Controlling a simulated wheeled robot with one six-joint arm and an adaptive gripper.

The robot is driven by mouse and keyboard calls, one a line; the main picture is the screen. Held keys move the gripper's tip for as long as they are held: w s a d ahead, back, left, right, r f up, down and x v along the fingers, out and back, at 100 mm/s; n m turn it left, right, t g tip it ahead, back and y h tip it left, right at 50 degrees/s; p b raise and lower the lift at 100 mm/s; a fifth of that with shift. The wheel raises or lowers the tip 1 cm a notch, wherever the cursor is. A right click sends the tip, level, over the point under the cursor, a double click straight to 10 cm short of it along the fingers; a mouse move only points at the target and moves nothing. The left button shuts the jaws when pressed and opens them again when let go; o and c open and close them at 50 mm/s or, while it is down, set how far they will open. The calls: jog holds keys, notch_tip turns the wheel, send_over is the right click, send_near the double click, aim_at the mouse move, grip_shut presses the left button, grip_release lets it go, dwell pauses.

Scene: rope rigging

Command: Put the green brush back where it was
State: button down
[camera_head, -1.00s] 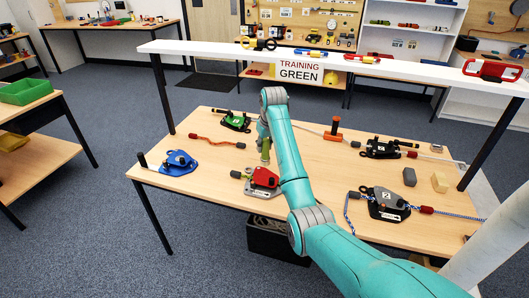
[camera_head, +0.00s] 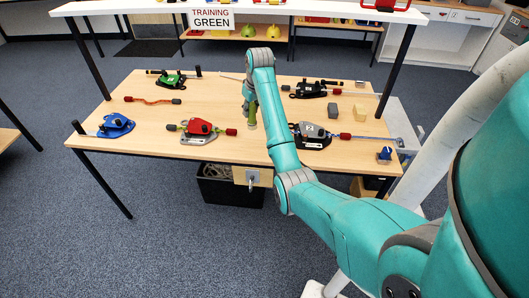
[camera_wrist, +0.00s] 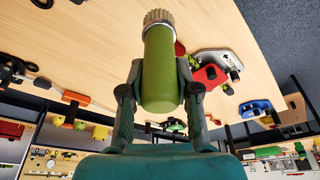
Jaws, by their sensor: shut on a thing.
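The green brush (camera_wrist: 160,75) is a green cylinder with a pale ribbed end, held between the two fingers of my gripper (camera_wrist: 160,92). In the head view my gripper (camera_head: 248,97) points down over the middle of the wooden table (camera_head: 155,142), and the brush (camera_head: 252,116) shows as a small green piece below it. The brush is to the right of the red device (camera_head: 200,128). I cannot tell whether its lower end touches the table. No marked spot for the brush can be made out.
A blue device (camera_head: 116,125) and a green device (camera_head: 172,80) are at the left. A white shelf (camera_head: 130,6) with a "TRAINING GREEN" sign spans above. Bare tabletop lies around the brush.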

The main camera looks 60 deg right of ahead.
jog(key=shift+s+f, duration=0.1)
jog(key=shift+s, duration=0.4)
jog(key=shift+s+f, duration=0.15)
jog(key=shift+f, duration=0.15)
notch_tip(320, 180, down, 9)
jog(key=shift+d+f, duration=0.1)
jog(key=shift+f, duration=0.05)
jog(key=shift+f, duration=0.1)
jog(key=c, duration=0.8)
grip_release()
jog(key=shift+c, duration=0.2)
jog(key=v, duration=1.2)
